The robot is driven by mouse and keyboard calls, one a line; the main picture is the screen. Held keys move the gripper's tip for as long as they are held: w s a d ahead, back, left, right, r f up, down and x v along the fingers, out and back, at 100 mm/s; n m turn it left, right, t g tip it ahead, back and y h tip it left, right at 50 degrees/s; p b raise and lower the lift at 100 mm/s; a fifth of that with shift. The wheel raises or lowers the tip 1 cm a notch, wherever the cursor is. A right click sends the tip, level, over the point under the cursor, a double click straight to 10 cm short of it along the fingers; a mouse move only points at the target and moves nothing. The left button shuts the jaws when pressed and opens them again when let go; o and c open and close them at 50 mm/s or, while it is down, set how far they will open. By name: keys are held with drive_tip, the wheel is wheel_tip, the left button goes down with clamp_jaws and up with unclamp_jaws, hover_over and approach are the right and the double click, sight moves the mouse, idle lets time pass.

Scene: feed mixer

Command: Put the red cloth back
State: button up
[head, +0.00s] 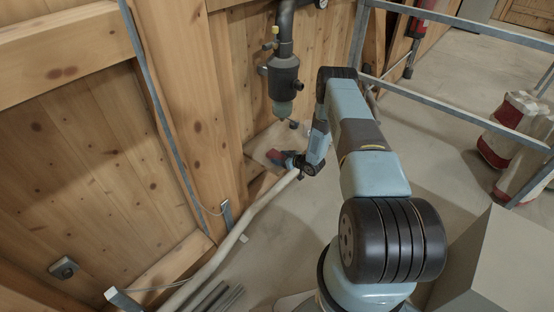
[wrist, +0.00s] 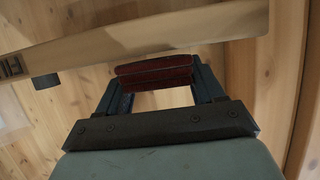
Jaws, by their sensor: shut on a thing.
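The red cloth (wrist: 155,72) is a dark red folded strip between the fingers of my gripper (wrist: 158,82) in the wrist view. My gripper is shut on it. The wrist view shows a pale wooden board or ledge (wrist: 140,38) just beyond the cloth. I cannot tell whether the cloth touches it.
A dark pipe with a grey-green lower end (head: 283,85) hangs by the wall. A pale pipe (head: 246,222) runs along the wall's foot. Metal rails (head: 455,98) stand behind my arm. Red and white sacks (head: 510,130) stand at the right. Concrete floor is open around my arm.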

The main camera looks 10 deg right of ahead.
drive_tip(key=shift+f, duration=0.2)
drive_tip(key=o, duration=1.1)
